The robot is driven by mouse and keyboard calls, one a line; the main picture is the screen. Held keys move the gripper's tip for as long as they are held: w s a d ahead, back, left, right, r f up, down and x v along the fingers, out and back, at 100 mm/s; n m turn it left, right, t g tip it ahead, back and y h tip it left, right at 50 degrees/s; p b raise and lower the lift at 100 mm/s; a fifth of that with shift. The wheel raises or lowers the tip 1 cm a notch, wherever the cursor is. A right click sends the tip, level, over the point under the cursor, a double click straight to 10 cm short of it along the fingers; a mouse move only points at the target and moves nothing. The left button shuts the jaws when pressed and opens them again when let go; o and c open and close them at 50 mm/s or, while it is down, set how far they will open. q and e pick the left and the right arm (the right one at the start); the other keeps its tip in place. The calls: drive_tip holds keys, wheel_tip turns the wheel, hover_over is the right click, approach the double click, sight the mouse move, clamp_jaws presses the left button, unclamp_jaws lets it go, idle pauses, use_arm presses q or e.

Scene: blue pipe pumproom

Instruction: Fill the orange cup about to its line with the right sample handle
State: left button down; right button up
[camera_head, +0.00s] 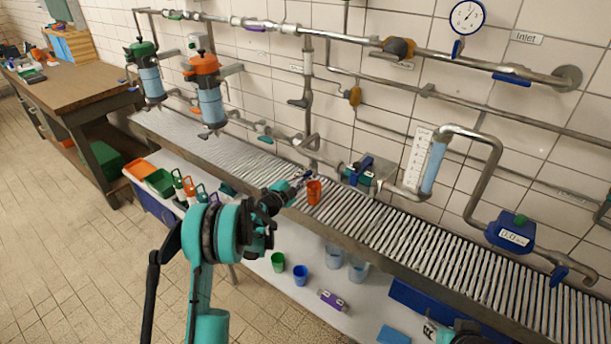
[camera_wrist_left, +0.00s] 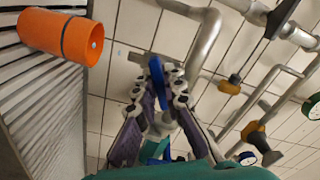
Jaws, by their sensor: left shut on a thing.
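The orange cup (camera_head: 314,194) stands on the slatted grate (camera_head: 400,232) below the wall pipes. It also shows in the left wrist view (camera_wrist_left: 55,37), apart from the fingers. My left gripper (camera_head: 303,178) is just left of the cup, above the grate. In the left wrist view its fingers (camera_wrist_left: 157,80) are shut on a blue handle (camera_wrist_left: 157,70) in front of a pipe. My right gripper is not seen; only a teal and black part of my right arm shows at the bottom edge.
A green cup (camera_head: 278,262), a blue cup (camera_head: 301,275) and clear beakers (camera_head: 334,256) stand on the white shelf below the grate. A blue valve (camera_head: 357,170) is on the piping right of the cup. The grate further right is clear.

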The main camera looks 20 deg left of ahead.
use_arm(q)
drive_tip(key=c, duration=1.6)
unclamp_jaws()
drive_tip(key=shift+s, duration=0.1)
drive_tip(key=v, duration=1.2)
